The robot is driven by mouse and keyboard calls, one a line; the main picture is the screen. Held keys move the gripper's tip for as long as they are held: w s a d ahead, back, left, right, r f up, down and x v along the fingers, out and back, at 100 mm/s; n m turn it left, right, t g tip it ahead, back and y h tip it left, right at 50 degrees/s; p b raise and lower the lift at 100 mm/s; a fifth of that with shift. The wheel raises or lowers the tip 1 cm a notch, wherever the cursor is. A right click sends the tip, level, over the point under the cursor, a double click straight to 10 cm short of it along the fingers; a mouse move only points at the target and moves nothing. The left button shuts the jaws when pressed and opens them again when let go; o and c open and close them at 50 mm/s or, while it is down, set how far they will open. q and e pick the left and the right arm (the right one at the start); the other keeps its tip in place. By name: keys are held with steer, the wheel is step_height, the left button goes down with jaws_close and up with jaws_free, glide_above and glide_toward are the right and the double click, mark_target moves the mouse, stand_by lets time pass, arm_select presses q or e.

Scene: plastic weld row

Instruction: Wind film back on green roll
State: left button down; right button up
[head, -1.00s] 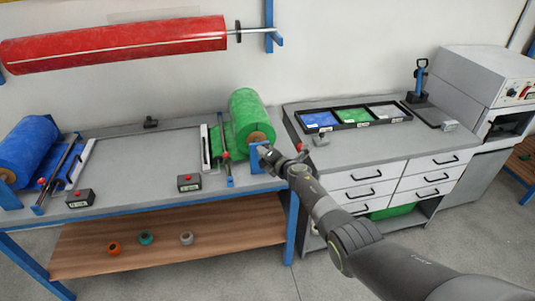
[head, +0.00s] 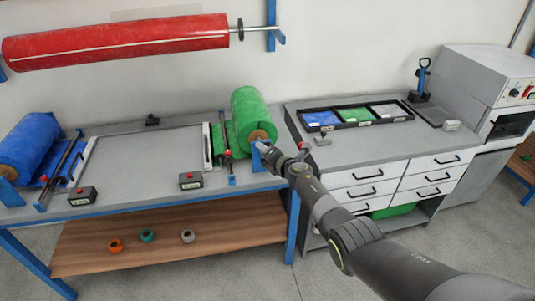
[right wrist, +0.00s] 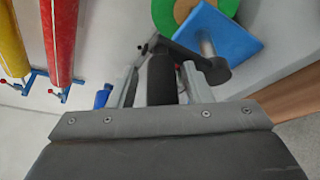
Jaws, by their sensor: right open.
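The green roll (head: 253,112) lies at the right end of the blue-framed bench, its brown core facing me. Green film (head: 218,142) shows to its left, beside a pale bar and a rod. My right gripper (head: 261,147) is at the near end of the roll, by a blue bracket (head: 259,158). In the right wrist view, my right gripper (right wrist: 158,88) is open, with the black grip (right wrist: 162,78) of a crank between its fingers. Whether they touch it is unclear. The crank arm (right wrist: 186,54) leads to a shaft through the blue plate (right wrist: 222,38). My left gripper is out of view.
A blue roll (head: 28,147) is at the bench's left end and a red roll (head: 120,42) hangs on the wall. A drawer cabinet (head: 375,150) stands close on the right.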

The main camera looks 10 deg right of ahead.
steer(key=shift+s+d+r+p, duration=0.1)
steer(key=shift+s+d+p, duration=0.15)
steer(key=shift+p, duration=0.2)
steer(key=p+v, duration=0.8)
steer(key=v, duration=0.8)
steer(key=shift+s+r, duration=0.15)
steer(key=shift+s, duration=0.3)
steer(key=shift+a, duration=0.1)
